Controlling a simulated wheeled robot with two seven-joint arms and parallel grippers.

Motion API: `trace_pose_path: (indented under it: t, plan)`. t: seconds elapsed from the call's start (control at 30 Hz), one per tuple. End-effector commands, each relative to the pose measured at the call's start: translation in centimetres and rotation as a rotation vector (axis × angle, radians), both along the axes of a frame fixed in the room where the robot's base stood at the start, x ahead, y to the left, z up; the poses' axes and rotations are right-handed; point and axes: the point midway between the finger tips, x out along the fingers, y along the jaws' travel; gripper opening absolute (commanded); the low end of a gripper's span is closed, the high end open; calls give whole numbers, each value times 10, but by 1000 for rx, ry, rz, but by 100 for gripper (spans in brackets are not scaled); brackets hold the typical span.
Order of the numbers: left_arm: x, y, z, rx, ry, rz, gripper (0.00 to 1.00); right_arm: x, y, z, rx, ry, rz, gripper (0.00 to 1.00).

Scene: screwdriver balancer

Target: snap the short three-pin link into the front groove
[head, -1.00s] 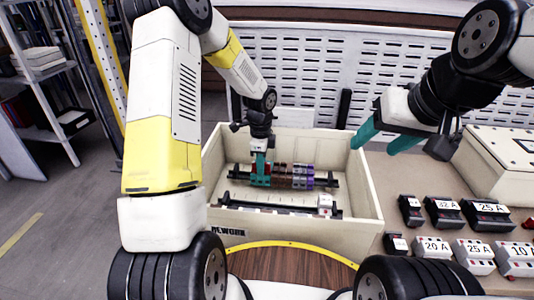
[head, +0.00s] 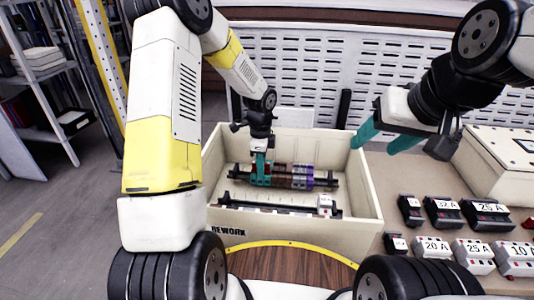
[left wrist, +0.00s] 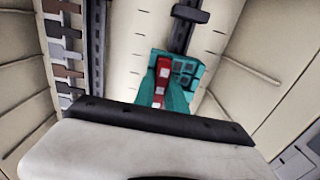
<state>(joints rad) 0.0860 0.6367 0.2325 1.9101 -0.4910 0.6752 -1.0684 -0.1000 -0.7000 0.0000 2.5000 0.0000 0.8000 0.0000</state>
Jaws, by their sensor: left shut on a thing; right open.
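My left gripper (head: 260,175) reaches down into the cream box at the left end of the back row of parts. In the left wrist view its teal fingers (left wrist: 175,80) are shut on a small red link (left wrist: 162,82) with pale spots. The link's pins and its exact place against the rail cannot be made out. In the head view the fingers hide part of the row of coloured links (head: 300,176) on the back rail. I cannot tell which slot is the front groove.
The cream box (head: 232,238) marked REWORK has walls on all sides. A dark front rail (head: 270,206) carries a white module (head: 325,204) at its right end. Several breakers (head: 443,212) lie on the table to the right, beside a cream case (head: 500,160).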

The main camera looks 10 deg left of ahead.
Motion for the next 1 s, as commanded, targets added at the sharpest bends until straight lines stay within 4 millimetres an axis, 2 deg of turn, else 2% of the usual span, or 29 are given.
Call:
trace_pose_path:
  t: [0.03,1.0]
  plan:
    - [-5,4,-12,1,18,3,0,0,0,0,0,0,0,58]
    - [-5,5,-18,2,17,3,0,0,0,0,0,0,0,58]
